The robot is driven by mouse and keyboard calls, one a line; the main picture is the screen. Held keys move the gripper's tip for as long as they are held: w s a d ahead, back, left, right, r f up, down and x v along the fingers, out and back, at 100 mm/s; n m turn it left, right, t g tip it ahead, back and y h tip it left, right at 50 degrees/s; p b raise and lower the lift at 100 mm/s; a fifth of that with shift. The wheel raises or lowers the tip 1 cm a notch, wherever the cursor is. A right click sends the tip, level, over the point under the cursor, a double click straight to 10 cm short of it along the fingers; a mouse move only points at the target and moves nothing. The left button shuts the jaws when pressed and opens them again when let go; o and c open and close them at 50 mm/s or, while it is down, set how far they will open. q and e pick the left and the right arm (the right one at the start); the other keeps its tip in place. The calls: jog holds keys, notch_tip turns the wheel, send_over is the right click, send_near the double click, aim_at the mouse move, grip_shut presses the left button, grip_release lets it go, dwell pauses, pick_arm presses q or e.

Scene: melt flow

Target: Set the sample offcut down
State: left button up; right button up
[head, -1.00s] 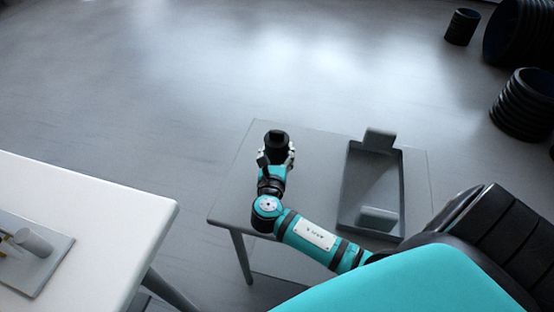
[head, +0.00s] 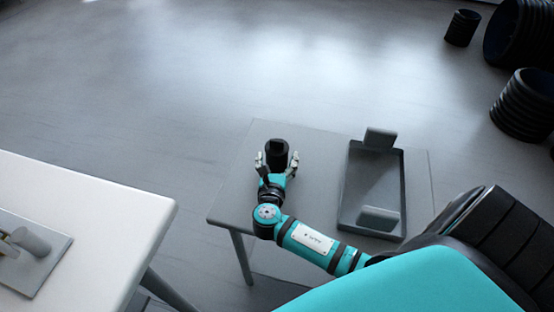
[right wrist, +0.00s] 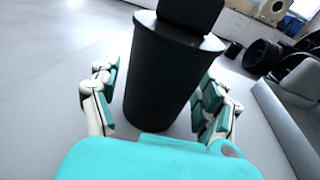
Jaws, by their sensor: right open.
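A black tapered cylinder (head: 277,160) stands upright on the grey table (head: 315,150), near its far left corner. A dark block (head: 276,146) shows at its top; I cannot tell if it rests on the cylinder or is part of it, or which of the two is the sample offcut. My right gripper (head: 277,162) is open, with its fingers on either side of the cylinder. In the right wrist view, gaps show between the fingers and the cylinder (right wrist: 160,85), and the block (right wrist: 190,14) is cut off at the top. My left gripper is out of view.
A grey tray (head: 345,200) with upright grey pieces at its far and near ends is on the table's right side. A white table (head: 100,220) at the left bears a flat plate with a grey cylinder (head: 31,240). Black ribbed pipes (head: 522,105) stand on the floor, far right.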

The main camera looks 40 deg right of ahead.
jog(key=shift+r, duration=0.1)
jog(key=v, duration=1.2)
jog(key=shift+s, duration=0.1)
